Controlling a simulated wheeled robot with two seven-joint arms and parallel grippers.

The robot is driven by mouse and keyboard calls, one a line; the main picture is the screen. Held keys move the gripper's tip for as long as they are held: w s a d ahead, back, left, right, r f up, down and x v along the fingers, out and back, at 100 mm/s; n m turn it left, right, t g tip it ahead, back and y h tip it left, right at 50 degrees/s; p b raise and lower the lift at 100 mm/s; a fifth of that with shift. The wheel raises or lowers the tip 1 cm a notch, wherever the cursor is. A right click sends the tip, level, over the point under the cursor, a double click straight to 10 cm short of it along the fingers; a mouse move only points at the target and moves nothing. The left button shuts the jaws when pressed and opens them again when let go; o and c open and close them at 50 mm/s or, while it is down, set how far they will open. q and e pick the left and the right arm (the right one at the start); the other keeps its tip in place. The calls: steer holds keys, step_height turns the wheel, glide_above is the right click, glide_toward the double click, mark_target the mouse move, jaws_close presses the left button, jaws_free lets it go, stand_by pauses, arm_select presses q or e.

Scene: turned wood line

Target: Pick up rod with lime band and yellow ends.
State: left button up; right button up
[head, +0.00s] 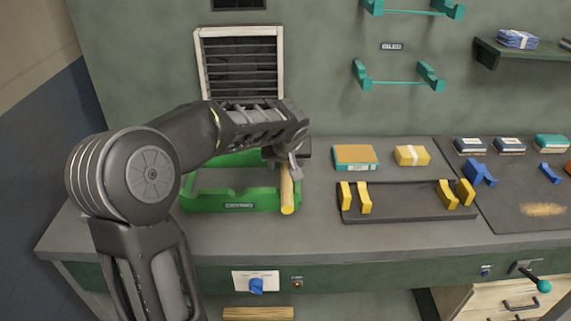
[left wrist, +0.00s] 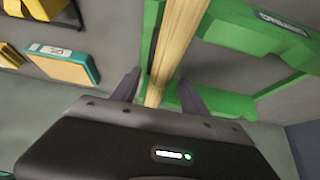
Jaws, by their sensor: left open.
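A pale wooden rod (head: 287,192) with a yellow near end lies at the right side of the green cradle (head: 235,207), pointing towards me. No lime band shows; my gripper covers the rod's far part. In the left wrist view the bare wood of the rod (left wrist: 181,42) runs between the two fingers. My left gripper (head: 287,172) is open over the rod, with one finger on each side (left wrist: 159,88). A gap shows on at least one side, and I cannot tell whether either finger touches it. My right gripper is not in view.
A dark tray (head: 408,203) with yellow rests stands to the right, in front of an orange-and-teal box (head: 355,157) and a yellow bundle (head: 412,155). A dark mat (head: 500,205) with blue pieces lies further right. The grey bench front (head: 330,236) is clear.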

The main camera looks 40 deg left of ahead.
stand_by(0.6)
arm_select(q)
jaws_close()
stand_by(0.4)
